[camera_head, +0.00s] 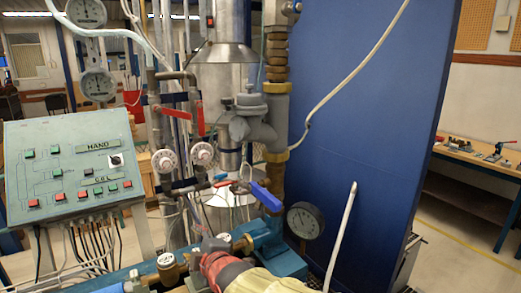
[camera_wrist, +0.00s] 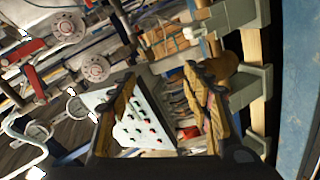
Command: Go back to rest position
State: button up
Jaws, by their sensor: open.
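My gripper (camera_wrist: 161,77) shows in the wrist view, its two yellow-brown padded fingers spread apart. It is open and nothing is held between the fingers. Beyond the gap lies the pale control panel (camera_wrist: 140,122) with red and dark buttons, which looks tilted in this view. The same control panel (camera_head: 75,165) stands at the left in the head view. I cannot make out my gripper in the head view. A red and yellow part at its bottom edge is cut off, and I cannot tell what it is.
Pipes with a blue-handled valve (camera_head: 266,197), a pressure gauge (camera_head: 305,220) and red levers (camera_head: 200,121) fill the middle. A blue partition (camera_head: 375,120) stands right of them. A wooden workbench (camera_head: 475,158) is at the far right, with open floor before it.

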jog(key=s+d+f+m+g+h, duration=0.2)
jog(key=s+d+f+m+g, duration=0.15)
jog(key=s+d+m, duration=0.4)
jog(key=s+d+f+m+g+h, duration=0.25)
jog(key=s+d+f+m, duration=0.2)
jog(key=s+d, duration=0.45)
jog(key=s+d+r+m+h, duration=0.1)
jog(key=s+d+m, duration=0.3)
jog(key=d, duration=0.6)
jog(key=s+d+r+m+h, duration=0.2)
jog(key=s+d+m, duration=0.2)
jog(key=s+d, duration=0.4)
jog(key=shift+d+r, duration=0.15)
jog(key=shift+d, duration=0.8)
